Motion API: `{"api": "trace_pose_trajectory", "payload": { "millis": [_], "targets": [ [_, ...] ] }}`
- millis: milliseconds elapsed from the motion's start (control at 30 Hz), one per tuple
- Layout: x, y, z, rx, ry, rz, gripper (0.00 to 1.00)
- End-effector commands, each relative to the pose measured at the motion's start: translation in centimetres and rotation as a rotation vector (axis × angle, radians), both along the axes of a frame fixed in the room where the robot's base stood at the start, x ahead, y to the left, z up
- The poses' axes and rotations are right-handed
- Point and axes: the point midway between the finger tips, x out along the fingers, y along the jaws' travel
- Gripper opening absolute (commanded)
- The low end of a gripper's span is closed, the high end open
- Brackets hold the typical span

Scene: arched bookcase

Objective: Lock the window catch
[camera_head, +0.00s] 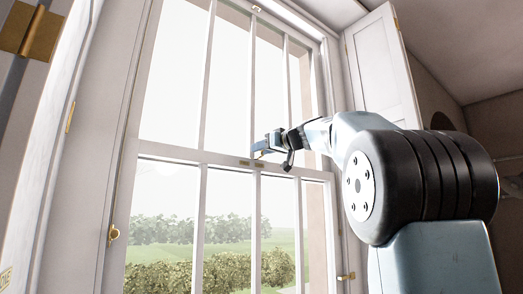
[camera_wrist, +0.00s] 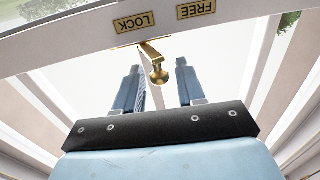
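The brass window catch (camera_wrist: 152,47) sits on the white meeting rail of the sash window. Its short arm ends in a round knob (camera_wrist: 159,75). In the wrist view, two upside-down brass plates are fixed on the rail by the catch: LOCK (camera_wrist: 133,22) on the left and FREE (camera_wrist: 197,9) on the right. My gripper (camera_wrist: 158,69) is open, with one blue finger on each side of the knob and visible gaps. In the head view, my gripper (camera_head: 263,147) is at the rail, and the catch is too small and covered to make out.
The window rail (camera_head: 180,153) and thin glazing bars lie close around my gripper. A white shutter (camera_head: 382,68) stands open at the right, near my arm. Brass fittings sit on the left frame (camera_head: 114,233) and at lower right (camera_head: 346,277). Free room lies below the rail.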

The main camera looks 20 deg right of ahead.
Motion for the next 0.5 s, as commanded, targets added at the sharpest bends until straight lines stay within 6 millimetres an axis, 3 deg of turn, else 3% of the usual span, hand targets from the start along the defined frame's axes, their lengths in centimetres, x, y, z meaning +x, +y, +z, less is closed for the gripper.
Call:
{"api": "trace_pose_trajectory", "payload": {
  "millis": [400,500],
  "targets": [
    [0.68,0.31,-0.01,0.0,0.0,-0.001,0.39],
    [0.67,0.31,0.0,0.0,0.0,0.0,0.31]
  ]
}}
